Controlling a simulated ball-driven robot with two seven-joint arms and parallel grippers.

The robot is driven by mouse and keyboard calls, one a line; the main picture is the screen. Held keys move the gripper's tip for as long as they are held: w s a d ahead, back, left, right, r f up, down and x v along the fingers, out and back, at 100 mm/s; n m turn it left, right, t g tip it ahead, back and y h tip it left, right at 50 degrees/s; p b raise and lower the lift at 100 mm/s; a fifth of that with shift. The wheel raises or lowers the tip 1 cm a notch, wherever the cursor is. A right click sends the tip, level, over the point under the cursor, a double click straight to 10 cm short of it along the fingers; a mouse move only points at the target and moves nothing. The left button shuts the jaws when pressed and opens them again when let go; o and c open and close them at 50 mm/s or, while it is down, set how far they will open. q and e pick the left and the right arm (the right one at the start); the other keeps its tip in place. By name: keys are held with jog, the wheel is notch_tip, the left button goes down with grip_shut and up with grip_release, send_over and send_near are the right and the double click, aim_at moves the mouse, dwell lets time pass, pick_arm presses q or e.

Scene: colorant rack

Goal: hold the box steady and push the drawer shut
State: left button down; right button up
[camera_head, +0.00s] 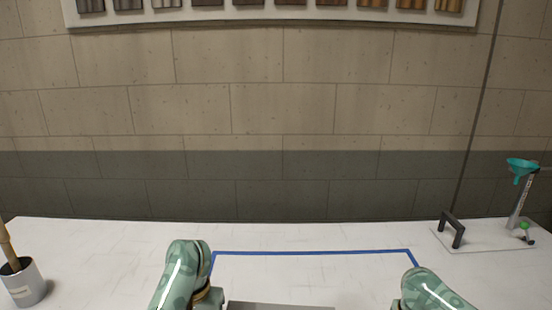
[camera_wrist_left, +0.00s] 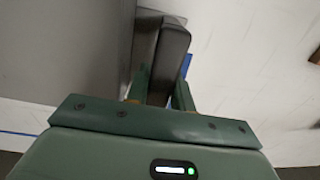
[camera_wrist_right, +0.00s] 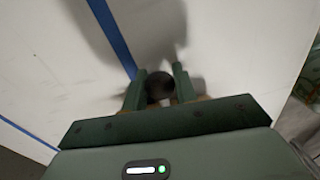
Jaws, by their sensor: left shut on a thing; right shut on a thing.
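The box is mostly out of the head view; a grey strip of its top (camera_head: 282,306) shows at the bottom edge between my arms. In the left wrist view its large grey face (camera_wrist_left: 65,50) fills the left side. My left gripper (camera_wrist_left: 160,92) is shut on a dark grey handle-like part (camera_wrist_left: 170,58) beside that face. In the right wrist view my right gripper (camera_wrist_right: 159,88) is shut on a dark round knob (camera_wrist_right: 160,86). The drawer itself cannot be made out, so how far it stands open is hidden.
Blue tape (camera_head: 310,252) marks an area on the white table (camera_head: 110,250). A grey pot (camera_head: 24,286) with a brush stands at the left. A plate (camera_head: 480,238) with a dark handle and a teal funnel (camera_head: 521,167) on a stand is at the right.

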pick_arm(q)
jog(key=shift+d, duration=0.1)
pick_arm(e)
jog(key=shift+a, duration=0.9)
jog(key=shift+w+a, duration=0.1)
jog(key=shift+a, duration=1)
jog(key=shift+w+a, duration=0.15)
jog(key=shift+a, duration=0.75)
jog(key=shift+a, duration=1)
